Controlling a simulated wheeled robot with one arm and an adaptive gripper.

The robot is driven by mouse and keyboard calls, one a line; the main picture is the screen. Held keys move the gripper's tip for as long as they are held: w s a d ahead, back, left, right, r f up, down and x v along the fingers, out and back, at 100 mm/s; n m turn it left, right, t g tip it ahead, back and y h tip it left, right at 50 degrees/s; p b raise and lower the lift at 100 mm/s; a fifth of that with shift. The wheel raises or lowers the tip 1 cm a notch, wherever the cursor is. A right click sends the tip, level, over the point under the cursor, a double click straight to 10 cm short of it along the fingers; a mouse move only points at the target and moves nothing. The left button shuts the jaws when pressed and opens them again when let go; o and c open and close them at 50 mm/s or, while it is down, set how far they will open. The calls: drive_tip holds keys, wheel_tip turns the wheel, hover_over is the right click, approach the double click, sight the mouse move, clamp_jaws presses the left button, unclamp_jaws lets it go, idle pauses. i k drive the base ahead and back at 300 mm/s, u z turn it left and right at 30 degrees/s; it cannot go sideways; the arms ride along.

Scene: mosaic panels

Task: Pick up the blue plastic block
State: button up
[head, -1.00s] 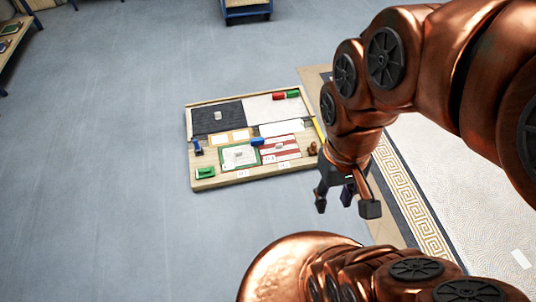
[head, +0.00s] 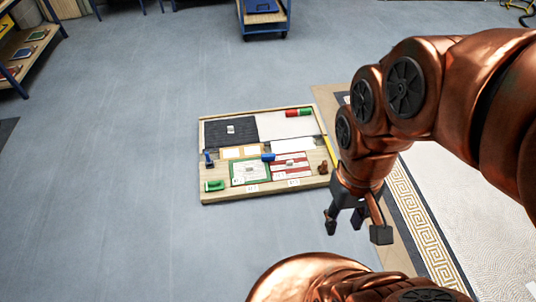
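A small blue block (head: 268,157) lies on a wooden board (head: 260,197), between a green-framed panel and a red-striped panel. A second blue piece (head: 208,159) stands at the board's left edge. I cannot tell from its size what shape it is. My gripper (head: 356,228) hangs to the right of the board's lower right corner in the picture, pointing down. Its dark fingers are spread, with nothing between them. It is apart from both blue pieces.
The board also holds a green piece (head: 215,186), red and green pieces (head: 298,112), and a brown figure (head: 323,167). A patterned rug (head: 420,215) lies to the right. A blue cart (head: 265,18) and shelves (head: 30,50) stand far back. Floor left of the board is clear.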

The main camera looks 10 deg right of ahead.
sight(269, 156)
drive_tip(key=i, duration=1.7)
drive_tip(key=u, duration=0.4)
